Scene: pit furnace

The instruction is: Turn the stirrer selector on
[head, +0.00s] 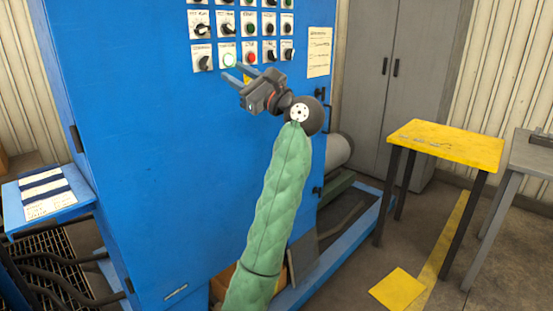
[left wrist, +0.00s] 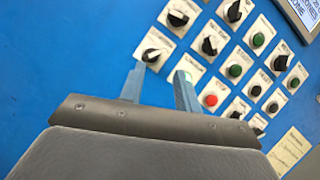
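The control panel on the blue cabinet has rows of white-plated selectors and buttons. Its labels are too small to read, so I cannot tell which is the stirrer selector. The bottom-left black selector (head: 202,63) also shows in the left wrist view (left wrist: 152,55), close to one fingertip. A green-ringed button (head: 228,57) is beside it, partly hidden by the other finger in the wrist view. My left gripper (head: 237,71) is open and empty in front of the panel's bottom row; it also shows in the wrist view (left wrist: 160,82). Contact cannot be told. My right gripper is out of view.
A red button (left wrist: 210,100) and more selectors continue along the row. The blue cabinet (head: 150,150) fills the space ahead. A yellow table (head: 450,140) and a grey locker (head: 400,70) stand to the right. A blue shelf with papers (head: 20,222) is at left.

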